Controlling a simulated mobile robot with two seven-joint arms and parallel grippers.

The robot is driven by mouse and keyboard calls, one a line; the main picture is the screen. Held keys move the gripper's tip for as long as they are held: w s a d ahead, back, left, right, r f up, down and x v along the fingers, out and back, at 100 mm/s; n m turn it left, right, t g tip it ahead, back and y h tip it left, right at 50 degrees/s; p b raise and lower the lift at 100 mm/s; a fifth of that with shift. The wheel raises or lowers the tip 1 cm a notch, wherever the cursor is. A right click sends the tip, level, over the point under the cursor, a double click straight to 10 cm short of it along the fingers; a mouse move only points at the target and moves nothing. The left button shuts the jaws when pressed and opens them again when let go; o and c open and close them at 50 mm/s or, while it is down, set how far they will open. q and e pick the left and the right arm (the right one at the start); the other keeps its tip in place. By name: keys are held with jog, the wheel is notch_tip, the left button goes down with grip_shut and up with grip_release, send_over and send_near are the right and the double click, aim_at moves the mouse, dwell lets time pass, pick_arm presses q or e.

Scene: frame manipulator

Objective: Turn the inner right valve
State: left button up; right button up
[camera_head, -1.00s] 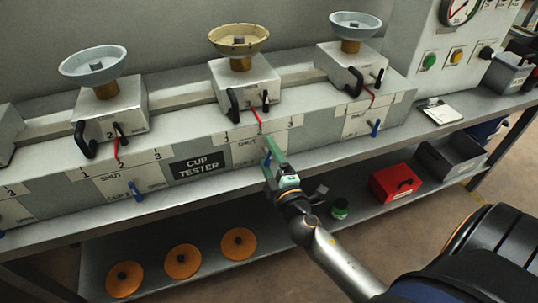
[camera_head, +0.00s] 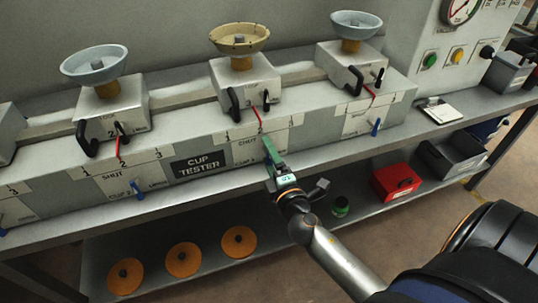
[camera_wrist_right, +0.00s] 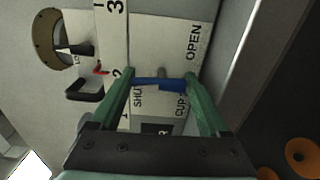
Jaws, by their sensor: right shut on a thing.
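The inner right valve is a small blue lever (camera_wrist_right: 160,83) on the front panel of the cup tester, below the yellow cup (camera_head: 240,38). In the right wrist view it spans the gap between my green fingers, near the labels SHUT and OPEN. My right gripper (camera_head: 271,150) is shut on this lever and reaches it from the front; its fingers also show in the wrist view (camera_wrist_right: 160,100). In the head view the fingers hide the lever. My left gripper is not in view.
Other blue levers sit at the left (camera_head: 138,190) and right (camera_head: 376,127) stations. A red box (camera_head: 396,183), a grey bin (camera_head: 452,158) and orange discs (camera_head: 183,260) lie on the lower shelf. The bench edge (camera_head: 200,192) runs below my gripper.

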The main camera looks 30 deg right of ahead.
jog(key=o, duration=1.2)
jog(key=shift+s, duration=0.1)
pick_arm(q)
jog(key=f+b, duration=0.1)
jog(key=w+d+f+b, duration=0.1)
jog(key=b, duration=0.2)
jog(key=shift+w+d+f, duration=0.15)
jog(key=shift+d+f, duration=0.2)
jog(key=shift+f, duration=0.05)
pick_arm(e)
jog(key=v, duration=1.2)
jog(key=shift+s, duration=0.2)
jog(key=shift+f, duration=0.1)
